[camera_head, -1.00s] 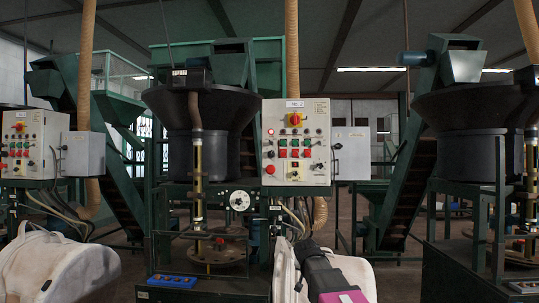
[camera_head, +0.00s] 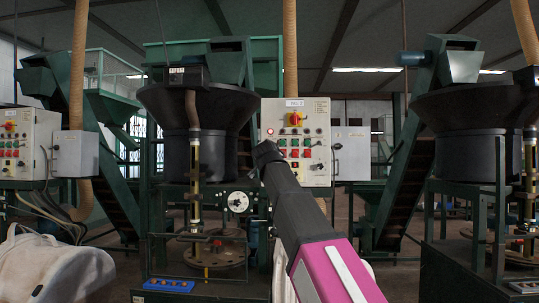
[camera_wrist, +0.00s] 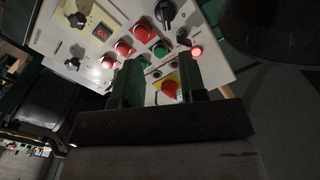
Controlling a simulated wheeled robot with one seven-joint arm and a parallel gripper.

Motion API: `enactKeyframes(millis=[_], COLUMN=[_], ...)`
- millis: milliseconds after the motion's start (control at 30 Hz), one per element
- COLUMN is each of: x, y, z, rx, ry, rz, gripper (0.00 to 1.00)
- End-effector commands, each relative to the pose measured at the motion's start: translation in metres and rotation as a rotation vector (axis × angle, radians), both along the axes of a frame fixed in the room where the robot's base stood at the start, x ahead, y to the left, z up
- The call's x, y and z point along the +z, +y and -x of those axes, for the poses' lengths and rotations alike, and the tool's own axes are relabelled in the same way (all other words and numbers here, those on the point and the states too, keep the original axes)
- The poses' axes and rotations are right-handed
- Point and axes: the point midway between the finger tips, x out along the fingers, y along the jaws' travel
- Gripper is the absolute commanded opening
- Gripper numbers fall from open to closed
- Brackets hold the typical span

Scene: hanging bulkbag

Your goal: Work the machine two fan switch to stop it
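The middle machine's control panel (camera_head: 318,150) is a pale box with a small tag on top, a red-and-yellow rotary switch (camera_head: 294,119) and rows of red and green buttons. My gripper (camera_head: 262,152) is in front of its left side and hides the lower-left controls. In the wrist view the panel (camera_wrist: 215,60) appears turned over, with the red-and-yellow switch (camera_wrist: 170,88) seen between my fingers. My gripper (camera_wrist: 161,66) is open and empty, and contact cannot be told. Black knobs (camera_wrist: 165,13) show beyond the fingertips. I cannot read which is the fan switch.
A grey box (camera_head: 351,153) is beside the panel's right edge. A dark hopper (camera_head: 195,110) stands to the left. Another control panel (camera_head: 24,145) is at far left. A white bulk bag (camera_head: 50,270) is at lower left. Open floor shows right of the machine.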

Motion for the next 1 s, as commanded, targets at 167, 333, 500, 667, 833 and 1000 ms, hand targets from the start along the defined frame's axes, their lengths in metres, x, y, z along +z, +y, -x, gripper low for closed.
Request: enactKeyframes(millis=[167, 333, 500, 667, 833, 1000], x=[0.011, 0.011, 0.011, 0.011, 0.011, 0.010], y=[0.003, 0.002, 0.002, 0.001, 0.000, -0.001], z=[0.000, -0.013, -0.038, -0.068, -0.094, -0.105], rx=[0.003, 0.003, 0.003, 0.002, 0.002, 0.004], ry=[-0.017, -0.016, -0.016, -0.015, -0.014, -0.015], rz=[-0.010, -0.009, -0.009, -0.008, -0.010, -0.009], gripper=[0.38, 0.38, 0.38, 0.38, 0.38, 0.38])
